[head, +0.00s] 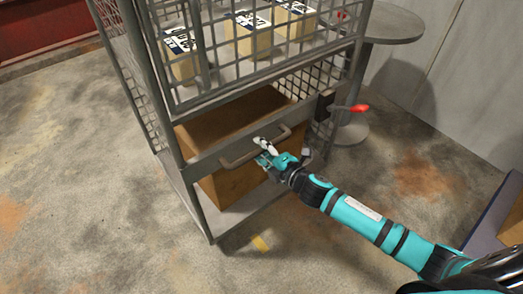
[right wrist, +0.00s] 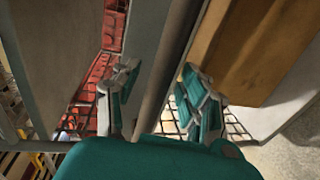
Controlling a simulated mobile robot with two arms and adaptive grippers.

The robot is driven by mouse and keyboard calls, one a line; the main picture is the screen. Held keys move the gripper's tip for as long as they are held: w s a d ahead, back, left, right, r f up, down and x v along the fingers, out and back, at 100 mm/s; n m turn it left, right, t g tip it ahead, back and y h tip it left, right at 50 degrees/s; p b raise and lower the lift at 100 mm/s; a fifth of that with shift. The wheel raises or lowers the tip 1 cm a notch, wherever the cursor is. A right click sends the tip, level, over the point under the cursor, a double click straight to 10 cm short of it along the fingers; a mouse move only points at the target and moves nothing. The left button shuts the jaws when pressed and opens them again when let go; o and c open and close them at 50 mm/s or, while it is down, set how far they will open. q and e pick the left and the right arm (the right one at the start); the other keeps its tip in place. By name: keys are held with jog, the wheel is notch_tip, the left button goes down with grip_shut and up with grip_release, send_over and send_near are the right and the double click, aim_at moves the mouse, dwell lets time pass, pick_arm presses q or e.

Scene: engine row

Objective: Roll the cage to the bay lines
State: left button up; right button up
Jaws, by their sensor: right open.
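The cage (head: 190,170) is a tall grey frame with mesh sides, standing upright on the floor. A grey bar handle (head: 236,161) runs across its near side at mid height. My right gripper (head: 264,149) is at this handle with its fingers open. In the right wrist view the fingers (right wrist: 157,78) stand apart on either side of a grey bar (right wrist: 176,60); whether they touch it I cannot tell. A yellow mark (head: 260,243) lies on the floor just in front of the cage; whether it is part of the bay lines I cannot tell. My left gripper is not in view.
The cage holds a big brown box (head: 225,185) below and several small labelled boxes (head: 254,35) above. A red-tipped lever (head: 359,108) juts out at its right. A round grey table (head: 393,24) stands behind right, near a pale wall (head: 470,75). Floor at left is clear.

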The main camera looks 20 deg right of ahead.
jog(key=shift+w, duration=0.15)
jog(key=shift+c, duration=0.3)
grip_shut()
jog(key=shift+a+f, duration=0.15)
jog(key=shift+f, duration=0.1)
